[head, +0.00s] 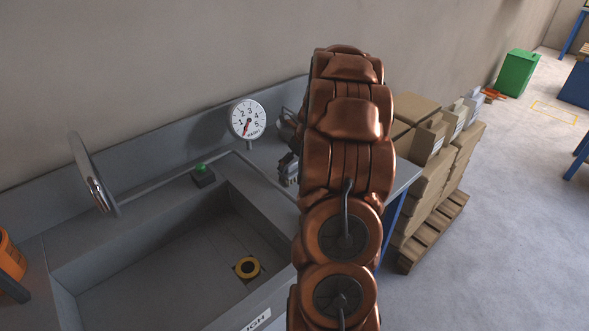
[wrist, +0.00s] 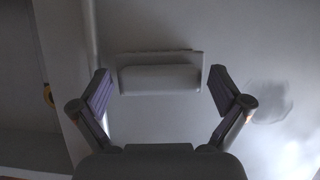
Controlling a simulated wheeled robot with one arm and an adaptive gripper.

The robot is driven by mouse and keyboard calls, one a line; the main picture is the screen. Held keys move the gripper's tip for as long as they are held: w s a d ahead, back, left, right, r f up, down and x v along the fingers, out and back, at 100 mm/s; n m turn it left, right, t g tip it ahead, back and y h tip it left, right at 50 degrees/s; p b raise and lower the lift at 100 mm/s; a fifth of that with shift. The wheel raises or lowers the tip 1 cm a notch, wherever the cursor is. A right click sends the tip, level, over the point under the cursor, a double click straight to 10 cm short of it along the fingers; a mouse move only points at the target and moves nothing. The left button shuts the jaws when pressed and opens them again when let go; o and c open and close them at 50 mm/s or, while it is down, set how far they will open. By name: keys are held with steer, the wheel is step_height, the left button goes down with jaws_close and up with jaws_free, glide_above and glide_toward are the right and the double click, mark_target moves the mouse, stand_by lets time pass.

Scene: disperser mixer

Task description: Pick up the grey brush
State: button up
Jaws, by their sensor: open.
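The grey brush (wrist: 160,74) appears in the wrist view as a pale grey block with a thin back edge, lying on the grey surface. My gripper (wrist: 160,90) is open, with one finger to the left and one to the right of the brush. Gaps show between the fingers and the brush, so nothing is held. How high the fingers are above the surface I cannot tell. In the head view my copper-coloured arm blocks the area, and I cannot make out the brush there.
Left of my arm is a grey sink (head: 170,285) with a yellow ring (head: 247,268) in it. Stacked cardboard boxes (head: 425,195) are at the right. An orange object (head: 10,262) is far left.

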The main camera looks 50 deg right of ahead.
mark_target(294, 160)
steer(key=shift+c, duration=0.2)
steer(key=c, duration=1)
steer(key=shift+r, duration=0.1)
step_height(294, 160, up, 10)
steer(key=shift+b, duration=0.7)
